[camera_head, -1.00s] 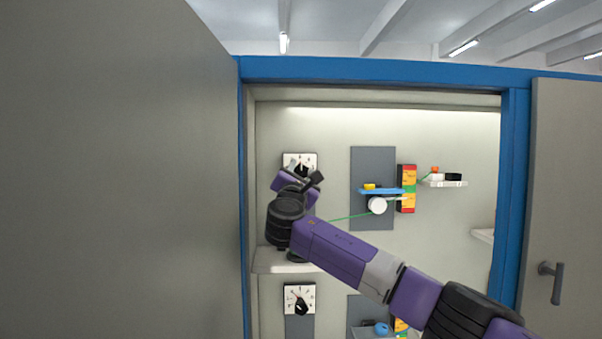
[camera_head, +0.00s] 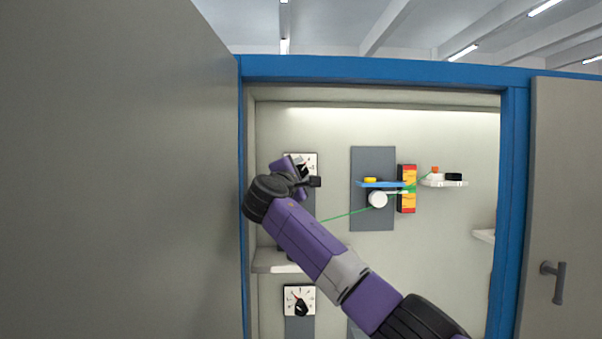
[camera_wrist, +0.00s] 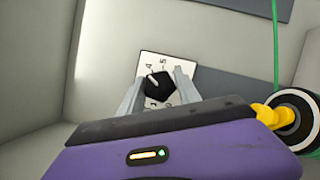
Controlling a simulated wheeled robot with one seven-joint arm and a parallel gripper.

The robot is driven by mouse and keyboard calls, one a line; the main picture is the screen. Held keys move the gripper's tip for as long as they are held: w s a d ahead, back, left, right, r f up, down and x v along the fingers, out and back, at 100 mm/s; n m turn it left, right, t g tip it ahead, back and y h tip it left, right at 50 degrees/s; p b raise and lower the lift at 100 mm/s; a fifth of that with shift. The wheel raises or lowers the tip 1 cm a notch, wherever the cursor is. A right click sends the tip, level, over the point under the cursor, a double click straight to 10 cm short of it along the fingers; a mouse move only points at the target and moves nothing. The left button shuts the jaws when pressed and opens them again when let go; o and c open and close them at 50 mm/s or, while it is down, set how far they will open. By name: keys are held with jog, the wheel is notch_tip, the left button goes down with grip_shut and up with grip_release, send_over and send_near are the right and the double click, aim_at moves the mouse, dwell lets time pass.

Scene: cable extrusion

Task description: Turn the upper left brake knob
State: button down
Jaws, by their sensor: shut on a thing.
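The upper left brake knob (camera_wrist: 158,86) is black with a white pointer line. It sits on a white dial plate (camera_wrist: 150,66) with black markings, tilted in the wrist view. My gripper (camera_wrist: 159,88) has one grey finger on each side of the knob and is shut on it. In the head view the upper dial plate (camera_head: 309,160) shows partly behind my gripper and wrist, which hide the knob there.
A lower dial plate (camera_head: 300,300) with a black knob is below. A white roller (camera_head: 377,199), a blue bar (camera_head: 381,184) and a red-yellow-green scale (camera_head: 406,189) are to the right. A grey door (camera_head: 120,170) stands close on the left.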

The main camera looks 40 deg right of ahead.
jog(key=shift+d+f+m, duration=0.1)
jog(key=shift+m, duration=0.5)
jog(key=c, duration=0.9)
grip_release()
jog(key=shift+n, duration=0.3)
